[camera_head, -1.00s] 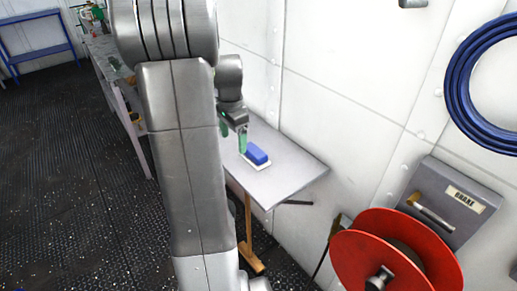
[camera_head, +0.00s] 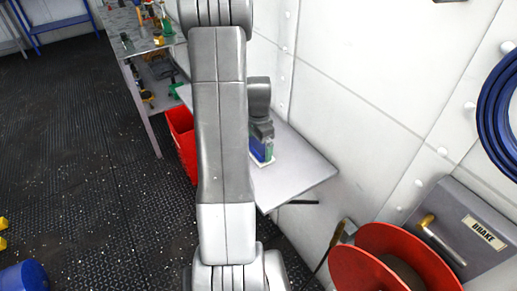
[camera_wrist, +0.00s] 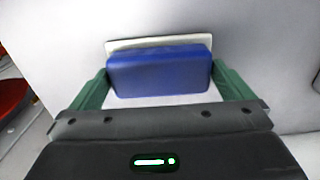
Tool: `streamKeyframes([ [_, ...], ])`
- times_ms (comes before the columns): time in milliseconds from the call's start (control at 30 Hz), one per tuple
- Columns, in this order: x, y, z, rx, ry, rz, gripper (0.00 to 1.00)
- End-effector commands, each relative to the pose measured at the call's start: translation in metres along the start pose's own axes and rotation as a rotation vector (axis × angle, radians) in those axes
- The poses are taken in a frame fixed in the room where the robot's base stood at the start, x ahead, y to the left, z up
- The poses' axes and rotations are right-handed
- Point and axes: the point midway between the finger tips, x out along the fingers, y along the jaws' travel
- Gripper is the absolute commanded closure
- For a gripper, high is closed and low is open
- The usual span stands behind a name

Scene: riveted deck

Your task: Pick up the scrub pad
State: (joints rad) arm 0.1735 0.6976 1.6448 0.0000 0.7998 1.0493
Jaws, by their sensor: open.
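The scrub pad is a blue block (camera_wrist: 160,72) with a thin white layer (camera_wrist: 124,45) on its far side, seen in the wrist view. In the head view its blue part (camera_head: 257,153) shows only partly, behind my arm and gripper, over the light grey wall table (camera_head: 305,172). My gripper (camera_wrist: 160,85) is open, with one green finger to the left of the block and one to the right. The block sits between the fingers. I cannot tell whether either finger touches it.
A red bin (camera_head: 182,138) stands left of my arm, below a cluttered workbench (camera_head: 130,40). A red reel (camera_head: 385,262) and a grey brake box (camera_head: 470,225) are at the lower right. The white wall (camera_head: 370,80) rises close behind the table.

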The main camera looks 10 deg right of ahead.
Motion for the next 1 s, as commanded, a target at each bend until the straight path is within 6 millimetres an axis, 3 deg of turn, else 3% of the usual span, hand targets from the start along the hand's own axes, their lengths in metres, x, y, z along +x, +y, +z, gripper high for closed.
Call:
streamKeyframes([
  [333,0.009,0.0,0.0,0.0,0.0,-0.001,0.0],
  [467,0.009,0.0,0.0,0.0,0.0,-0.001,0.24],
  [567,0.009,0.0,0.0,0.0,0.0,-0.001,0.32],
  [833,0.003,-0.001,0.0,0.0,0.002,-0.003,0.32],
  [1000,-0.022,-0.001,-0.001,0.0,0.003,-0.006,0.32],
])
